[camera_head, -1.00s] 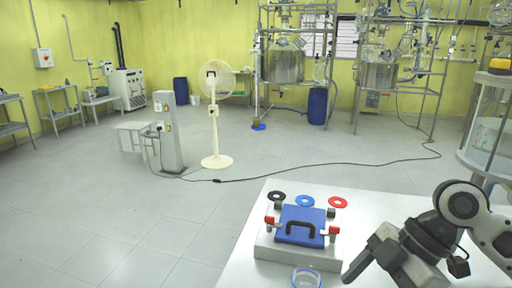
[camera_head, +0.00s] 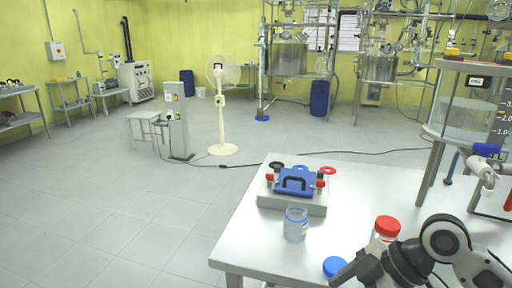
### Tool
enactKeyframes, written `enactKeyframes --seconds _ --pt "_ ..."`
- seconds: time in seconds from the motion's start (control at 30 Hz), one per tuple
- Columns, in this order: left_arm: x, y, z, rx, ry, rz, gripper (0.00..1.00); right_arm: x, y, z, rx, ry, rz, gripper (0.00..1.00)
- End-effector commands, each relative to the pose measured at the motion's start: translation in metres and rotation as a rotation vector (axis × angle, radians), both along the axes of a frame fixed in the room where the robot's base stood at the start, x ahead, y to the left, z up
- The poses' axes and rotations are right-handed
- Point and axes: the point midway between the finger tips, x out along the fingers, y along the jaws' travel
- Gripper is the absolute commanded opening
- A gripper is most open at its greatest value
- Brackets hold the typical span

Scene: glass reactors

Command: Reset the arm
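My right arm comes in at the lower right, and its gripper (camera_head: 346,276) is low over the front of the white table (camera_head: 258,232), partly cut off by the picture's bottom edge. I cannot tell whether its fingers are open or shut. A clear jar with a red cap (camera_head: 387,226) stands right behind the gripper, its lower part hidden by my arm. A blue cap (camera_head: 335,265) lies just left of it. My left gripper is not in view.
On the table, a white block holds a blue plate with a black handle (camera_head: 295,182) between red clamps. An open glass jar (camera_head: 296,224) stands before it. A metal-framed glass vessel (camera_head: 465,115) stands at right.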

Motion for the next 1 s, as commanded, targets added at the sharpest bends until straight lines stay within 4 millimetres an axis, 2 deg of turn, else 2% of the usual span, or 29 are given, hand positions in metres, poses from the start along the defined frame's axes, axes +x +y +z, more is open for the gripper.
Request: enactKeyframes --seconds 0.1,0.27,0.37,0.5,0.6,0.7,0.8,1.0 --pt "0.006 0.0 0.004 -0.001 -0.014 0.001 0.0 0.003 0.013 -0.027 0.041 0.005 -0.118 0.79" --pt "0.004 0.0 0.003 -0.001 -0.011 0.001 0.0 0.007 0.026 -0.068 0.104 0.0 -0.327 0.79" --pt "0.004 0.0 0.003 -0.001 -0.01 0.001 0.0 0.003 0.033 -0.101 0.154 -0.004 -0.506 0.79" --pt "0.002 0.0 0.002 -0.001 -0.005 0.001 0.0 -0.021 0.03 -0.153 0.22 -0.032 -0.817 0.79" --pt "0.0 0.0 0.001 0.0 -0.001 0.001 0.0 -0.047 0.021 -0.179 0.242 -0.07 -0.997 0.79" --pt "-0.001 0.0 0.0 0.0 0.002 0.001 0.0 -0.074 0.012 -0.195 0.248 -0.108 -1.114 0.79" --pt "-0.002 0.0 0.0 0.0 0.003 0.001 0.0 -0.093 0.006 -0.202 0.247 -0.139 -1.176 0.79" --pt "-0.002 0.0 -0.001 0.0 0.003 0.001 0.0 -0.104 0.002 -0.204 0.246 -0.163 -1.204 0.79"
